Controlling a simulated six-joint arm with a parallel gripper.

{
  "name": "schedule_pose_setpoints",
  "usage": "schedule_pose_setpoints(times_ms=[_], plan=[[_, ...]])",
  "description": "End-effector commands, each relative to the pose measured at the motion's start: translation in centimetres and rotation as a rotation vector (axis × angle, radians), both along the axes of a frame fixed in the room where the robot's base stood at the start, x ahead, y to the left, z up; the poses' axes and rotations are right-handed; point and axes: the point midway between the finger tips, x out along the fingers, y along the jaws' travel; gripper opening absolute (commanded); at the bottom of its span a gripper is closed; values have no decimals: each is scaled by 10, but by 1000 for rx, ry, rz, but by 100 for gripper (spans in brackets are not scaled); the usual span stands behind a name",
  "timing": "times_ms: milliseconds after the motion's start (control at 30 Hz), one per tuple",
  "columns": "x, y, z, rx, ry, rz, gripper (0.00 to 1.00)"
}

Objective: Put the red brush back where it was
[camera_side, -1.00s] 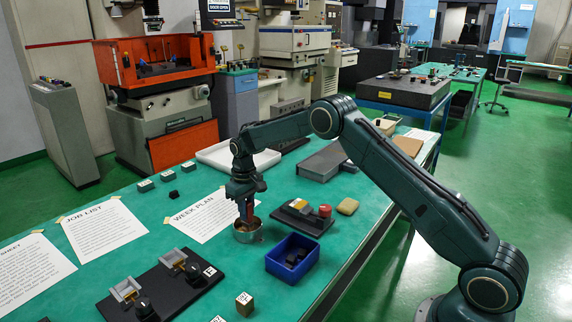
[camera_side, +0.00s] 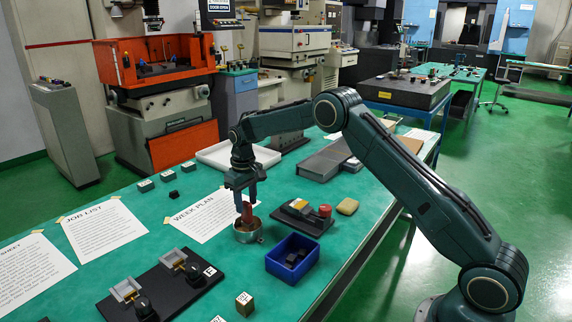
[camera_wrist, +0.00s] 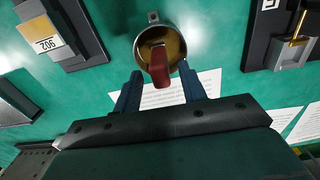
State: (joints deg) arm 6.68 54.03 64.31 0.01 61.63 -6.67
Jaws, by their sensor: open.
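The red brush (camera_side: 247,213) stands in a round metal cup (camera_side: 246,236) on the green bench. In the wrist view the red brush (camera_wrist: 159,68) rises from the cup (camera_wrist: 180,47), its lower end inside over a brownish bottom. My gripper (camera_side: 246,201) is just above the cup, pointing down, with its fingers around the upper part of the brush. In the wrist view my gripper (camera_wrist: 160,83) is open, its two blue fingers apart on either side of the brush's end, with gaps between.
A black fixture board (camera_side: 160,292) lies front left. The WEEK PLAN sheet (camera_side: 204,214) lies left of the cup.

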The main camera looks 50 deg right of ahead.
Motion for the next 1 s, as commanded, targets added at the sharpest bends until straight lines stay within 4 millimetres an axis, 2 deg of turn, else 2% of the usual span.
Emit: schedule_pose_setpoints(times_ms=[300, 500, 700, 1000], plan=[[1, 0, 54, 0, -4, 0, 41], [1, 0, 78, 0, -2, 0, 41], [0, 0, 88, 0, -1, 0, 41], [0, 0, 88, 0, 0, 0, 41]])
